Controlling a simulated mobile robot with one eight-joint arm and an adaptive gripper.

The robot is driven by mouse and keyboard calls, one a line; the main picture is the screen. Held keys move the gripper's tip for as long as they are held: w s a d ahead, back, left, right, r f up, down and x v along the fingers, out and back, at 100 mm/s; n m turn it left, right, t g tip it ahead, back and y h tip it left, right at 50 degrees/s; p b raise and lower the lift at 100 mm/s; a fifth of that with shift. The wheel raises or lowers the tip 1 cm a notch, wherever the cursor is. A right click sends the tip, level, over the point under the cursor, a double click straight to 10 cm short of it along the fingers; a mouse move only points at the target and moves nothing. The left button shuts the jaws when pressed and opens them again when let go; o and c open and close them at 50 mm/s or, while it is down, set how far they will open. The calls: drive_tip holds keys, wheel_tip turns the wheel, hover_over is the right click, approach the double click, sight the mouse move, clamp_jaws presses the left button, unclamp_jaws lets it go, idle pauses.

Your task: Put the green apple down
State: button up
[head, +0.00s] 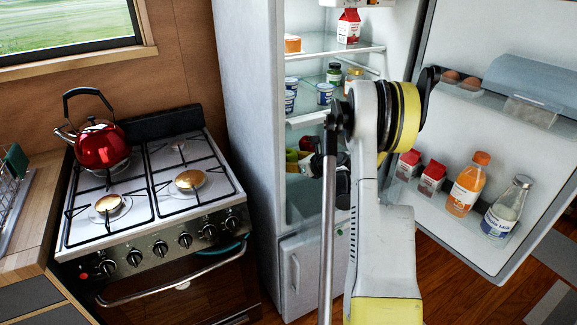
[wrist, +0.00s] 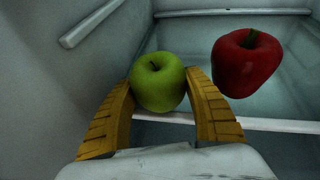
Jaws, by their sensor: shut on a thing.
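The green apple (wrist: 158,84) shows in the wrist view, between the two yellow fingers of my gripper (wrist: 160,92). The fingers touch it on both sides, and the gripper is shut on it. The apple is inside the fridge, just at or over the white front edge of a glass shelf (wrist: 195,60). I cannot tell whether it touches the shelf. In the head view my arm reaches into the open fridge, and the gripper end (head: 330,172) is mostly hidden behind the arm.
A red pepper (wrist: 246,62) lies to the right of the apple. The fridge wall is close on the left. The open fridge door (head: 480,135) holds bottles and cartons at the right. Upper shelves hold jars and tubs (head: 325,93). A stove with a red kettle (head: 100,145) stands left.

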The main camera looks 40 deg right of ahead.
drive_tip(key=shift+r, duration=0.1)
drive_tip(key=o, duration=1.4)
drive_tip(key=shift+c, duration=0.2)
drive_tip(key=shift+r, duration=0.1)
drive_tip(key=p+v, duration=0.4)
drive_tip(key=v, duration=0.8)
